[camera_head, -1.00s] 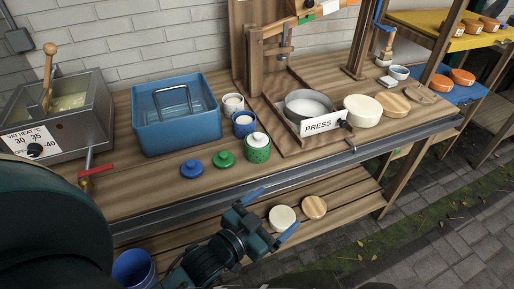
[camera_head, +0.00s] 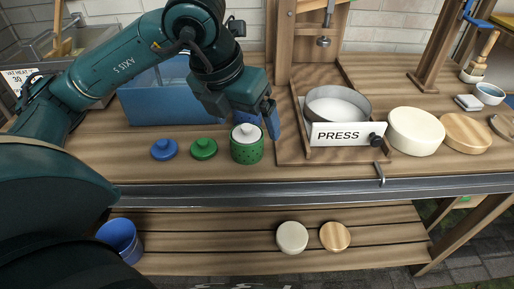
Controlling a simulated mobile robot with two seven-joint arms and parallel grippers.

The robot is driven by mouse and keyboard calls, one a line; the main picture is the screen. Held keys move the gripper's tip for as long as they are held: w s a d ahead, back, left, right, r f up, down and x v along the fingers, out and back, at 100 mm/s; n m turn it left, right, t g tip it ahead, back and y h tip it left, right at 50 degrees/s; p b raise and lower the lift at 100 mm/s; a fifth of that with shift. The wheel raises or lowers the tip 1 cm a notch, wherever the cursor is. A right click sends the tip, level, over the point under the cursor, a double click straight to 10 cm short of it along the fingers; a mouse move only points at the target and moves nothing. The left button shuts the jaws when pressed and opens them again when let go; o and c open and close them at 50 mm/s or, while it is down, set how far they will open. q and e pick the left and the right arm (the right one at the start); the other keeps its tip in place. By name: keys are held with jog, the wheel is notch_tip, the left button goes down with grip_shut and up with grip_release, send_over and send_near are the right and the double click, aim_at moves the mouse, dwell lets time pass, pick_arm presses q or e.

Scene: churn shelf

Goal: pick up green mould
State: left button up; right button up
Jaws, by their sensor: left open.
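The green mould (camera_head: 246,152) is a small dotted green cup with white showing at its top. It stands upright on the wooden bench, left of the press. My left gripper (camera_head: 262,112) is open just above and behind the mould, pointing down. One blue finger shows to the right of the mould's top; the other finger I cannot make out clearly. The gripper appears empty, and I cannot tell whether it touches the mould. My right gripper is not in view.
A green lid (camera_head: 203,149) and a blue lid (camera_head: 164,150) lie left of the mould. The blue basin (camera_head: 150,105) stands behind, partly covered by my arm. The press sign (camera_head: 335,135) and steel ring (camera_head: 337,100) stand right. A white cheese (camera_head: 415,132) sits further right.

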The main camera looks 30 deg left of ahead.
aim_at(245, 135)
pick_arm(q)
jog(key=shift+n+t+y, duration=0.4)
jog(key=shift+n+y, duration=0.2)
jog(key=shift+y, duration=0.3)
jog(key=w+a+f, duration=0.2)
jog(key=f, duration=0.1)
jog(key=w+a+f+b, duration=0.1)
jog(key=f, duration=0.1)
jog(key=shift+w+a+f, duration=0.15)
jog(key=shift+w+f, duration=0.05)
jog(key=shift+x, duration=3)
jog(key=shift+c, duration=0.2)
jog(key=shift+w+r, duration=0.1)
jog(key=c, duration=1)
notch_tip(245, 135, up, 10)
jog(key=shift+p, duration=0.4)
